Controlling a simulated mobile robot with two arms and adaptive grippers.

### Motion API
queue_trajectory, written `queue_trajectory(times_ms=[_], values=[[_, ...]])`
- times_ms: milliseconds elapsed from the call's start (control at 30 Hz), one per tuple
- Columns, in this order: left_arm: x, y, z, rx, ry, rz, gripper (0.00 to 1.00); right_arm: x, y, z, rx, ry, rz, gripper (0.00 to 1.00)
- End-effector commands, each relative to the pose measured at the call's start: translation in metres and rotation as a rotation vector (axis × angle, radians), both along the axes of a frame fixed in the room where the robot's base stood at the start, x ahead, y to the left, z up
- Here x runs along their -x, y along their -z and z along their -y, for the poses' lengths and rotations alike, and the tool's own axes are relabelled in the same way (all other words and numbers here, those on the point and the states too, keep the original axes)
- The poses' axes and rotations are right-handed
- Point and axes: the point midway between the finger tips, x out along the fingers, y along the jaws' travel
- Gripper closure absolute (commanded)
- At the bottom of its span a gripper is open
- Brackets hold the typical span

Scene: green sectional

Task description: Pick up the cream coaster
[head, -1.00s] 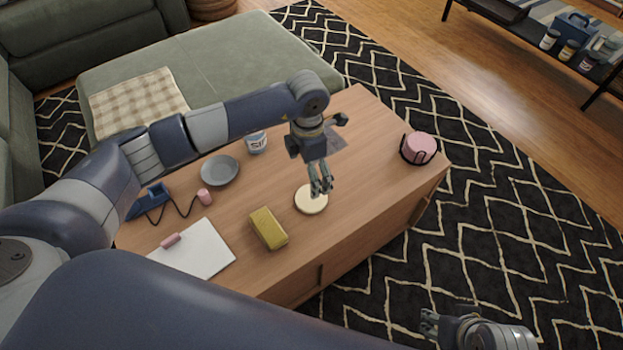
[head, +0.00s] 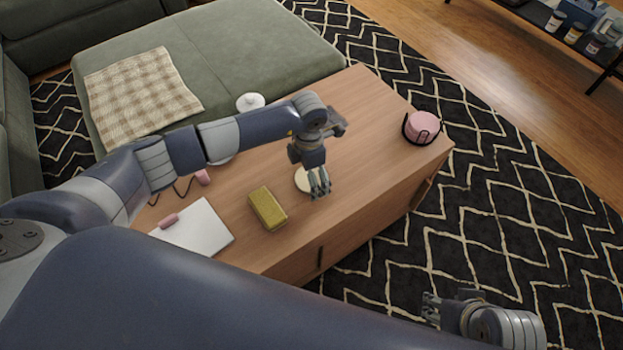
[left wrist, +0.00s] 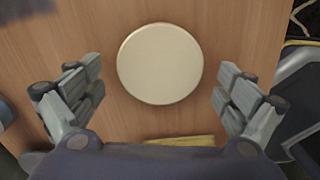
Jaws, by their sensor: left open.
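The cream coaster (head: 300,181) is a flat round disc on the wooden table, partly hidden behind my left gripper in the head view. The left wrist view shows the whole coaster (left wrist: 160,64) flat on the wood. My left gripper (head: 320,192) points down above it, open and empty, with its fingers apart on either side of the disc in the wrist view. The fingers do not appear to touch it. My right gripper (head: 431,306) is low at the right, away from the table, too small to tell open or shut.
A mustard-yellow block (head: 268,208) lies near the coaster. A white pad (head: 200,230) lies to its left. Pink coasters in a black holder (head: 422,127) stand at the table's right end. Bare wood (head: 365,125) lies between holder and gripper.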

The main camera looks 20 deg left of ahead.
Motion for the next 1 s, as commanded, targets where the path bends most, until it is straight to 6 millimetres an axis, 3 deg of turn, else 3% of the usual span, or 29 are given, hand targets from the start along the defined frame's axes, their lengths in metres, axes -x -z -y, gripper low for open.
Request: queue_trajectory(times_ms=[133, 333, 367, 767, 1000], values=[[-0.001, -0.001, 0.000, 0.000, 0.000, 0.001, 0.06, 0.000, -0.001, 0.000, 0.000, 0.000, 0.000, 0.55], [-0.001, -0.001, 0.000, 0.000, 0.000, 0.001, 0.52, 0.000, -0.001, 0.000, 0.000, 0.000, 0.000, 0.55], [-0.001, -0.001, 0.000, 0.000, 0.000, 0.001, 0.54, 0.000, -0.001, 0.000, 0.000, 0.000, 0.000, 0.55], [-0.001, -0.005, 0.000, 0.000, 0.001, 0.001, 0.54, 0.000, -0.002, 0.000, 0.000, 0.000, 0.000, 0.55], [-0.001, -0.031, -0.001, -0.001, 0.000, 0.004, 0.54, 0.000, -0.010, 0.000, 0.000, 0.000, 0.000, 0.55]])
